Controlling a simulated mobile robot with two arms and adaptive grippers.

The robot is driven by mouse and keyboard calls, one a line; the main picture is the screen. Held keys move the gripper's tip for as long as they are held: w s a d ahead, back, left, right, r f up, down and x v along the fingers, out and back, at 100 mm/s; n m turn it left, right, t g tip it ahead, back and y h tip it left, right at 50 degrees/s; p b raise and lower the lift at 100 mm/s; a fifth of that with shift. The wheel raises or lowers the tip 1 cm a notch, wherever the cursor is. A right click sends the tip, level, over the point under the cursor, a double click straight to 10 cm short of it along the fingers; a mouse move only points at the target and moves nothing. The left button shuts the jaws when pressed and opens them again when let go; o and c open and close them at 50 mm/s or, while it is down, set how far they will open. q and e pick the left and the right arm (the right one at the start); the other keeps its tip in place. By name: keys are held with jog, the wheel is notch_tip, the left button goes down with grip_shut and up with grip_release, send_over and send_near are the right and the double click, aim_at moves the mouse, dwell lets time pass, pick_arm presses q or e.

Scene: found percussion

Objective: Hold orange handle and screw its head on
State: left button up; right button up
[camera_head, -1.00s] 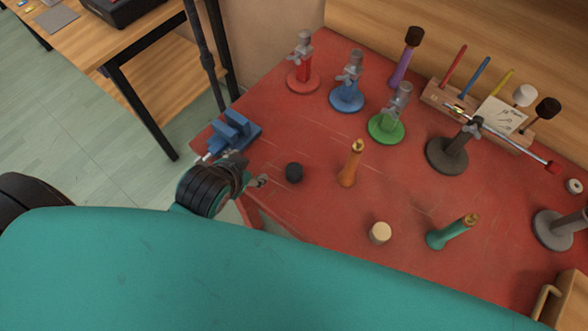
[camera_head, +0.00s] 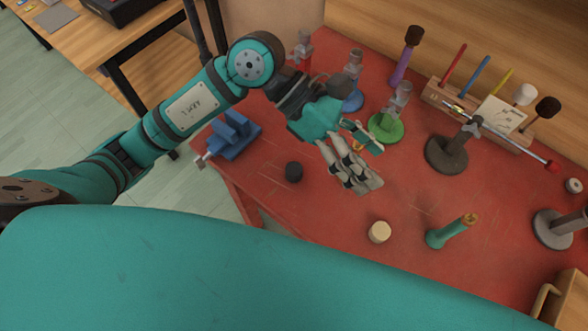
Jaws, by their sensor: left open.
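My left gripper (camera_head: 372,166) is open above the red table, over the spot of the orange handle. The gripper covers nearly all of that handle; only a small yellowish bit (camera_head: 357,144) shows between the fingers. I cannot tell whether the fingers touch it. A black cylindrical head (camera_head: 293,172) stands on the table left of the gripper. A cream cylindrical head (camera_head: 380,232) stands below the gripper in the picture. My right gripper is not in view.
A blue vise (camera_head: 233,136) sits at the left table edge. Red, blue and green (camera_head: 386,128) clamp stands line the back. A wooden rack (camera_head: 450,97) holds sticks and mallets. A dark stand (camera_head: 447,155) carries a rod. The red table (camera_head: 320,228) is clear at front left.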

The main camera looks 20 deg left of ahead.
pick_arm(q)
jog(key=w+a+f+m+t+y, duration=0.1)
jog(key=w+a+f+y, duration=0.15)
jog(key=a, duration=0.25)
jog(key=w+a+f+t+y, duration=0.1)
jog(key=w+a+f+y, duration=0.1)
jog(key=a+f+y, duration=0.15)
jog(key=y, duration=0.4)
send_over(293, 167)
jog(key=a, duration=0.2)
jog(key=shift+a+r+t, duration=0.1)
jog(key=shift+r+t, duration=0.05)
jog(key=shift+t, duration=0.15)
jog(key=f+p, duration=0.1)
jog(key=f, duration=0.3)
jog(key=d+f, duration=0.1)
jog(key=f, duration=0.3)
jog(key=f+p, duration=0.1)
jog(key=f, duration=0.3)
jog(key=shift+d+f+p, duration=0.1)
jog(key=shift+d+p, duration=0.2)
jog(key=shift+p, duration=0.05)
